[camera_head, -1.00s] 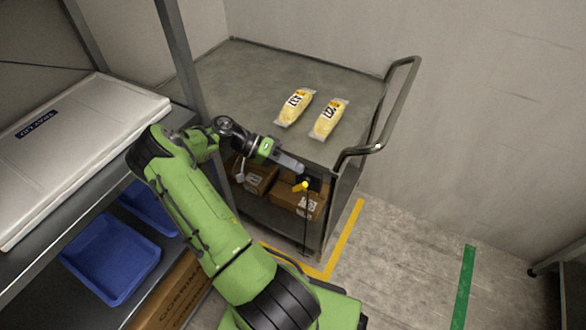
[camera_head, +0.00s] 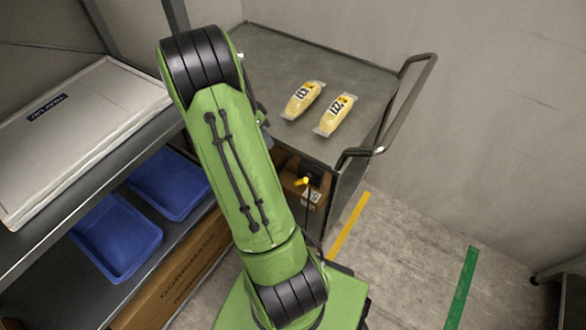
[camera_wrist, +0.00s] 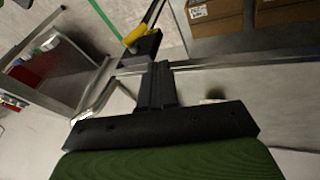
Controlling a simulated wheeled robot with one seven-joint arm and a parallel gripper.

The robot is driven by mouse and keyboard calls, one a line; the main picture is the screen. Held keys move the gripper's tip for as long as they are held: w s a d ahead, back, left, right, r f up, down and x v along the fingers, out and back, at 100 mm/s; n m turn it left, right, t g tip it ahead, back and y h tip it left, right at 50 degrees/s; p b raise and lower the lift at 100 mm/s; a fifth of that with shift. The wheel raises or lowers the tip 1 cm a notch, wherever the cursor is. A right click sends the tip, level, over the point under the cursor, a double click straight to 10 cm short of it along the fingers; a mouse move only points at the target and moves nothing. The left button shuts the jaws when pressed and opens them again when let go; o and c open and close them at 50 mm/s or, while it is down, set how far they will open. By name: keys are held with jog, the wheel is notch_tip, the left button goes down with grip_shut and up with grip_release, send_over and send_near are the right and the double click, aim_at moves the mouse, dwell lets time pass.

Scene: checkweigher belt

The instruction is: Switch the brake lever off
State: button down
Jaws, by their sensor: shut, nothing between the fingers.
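The brake lever (camera_head: 302,182) has a yellow grip and sits low on the front corner of the grey cart (camera_head: 350,45). In the wrist view the yellow lever (camera_wrist: 136,35) shows at the top, beside a black mount. My gripper (camera_wrist: 158,72) is shut and empty, with its black fingers together. In that picture its tips point toward the lever and mount, and I cannot tell how wide the gap is. In the head view my green arm hides the gripper.
Two yellow packs (camera_head: 303,99) (camera_head: 336,114) lie on the cart top. A cardboard box (camera_head: 308,195) sits on its lower shelf. A rack with blue trays (camera_head: 118,238) stands at left.

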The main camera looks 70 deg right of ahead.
aim_at(302, 180)
jog(key=s+a+b+x, duration=0.2)
jog(key=b+x, duration=0.2)
jog(key=x, duration=0.9)
jog(key=shift+r, duration=0.2)
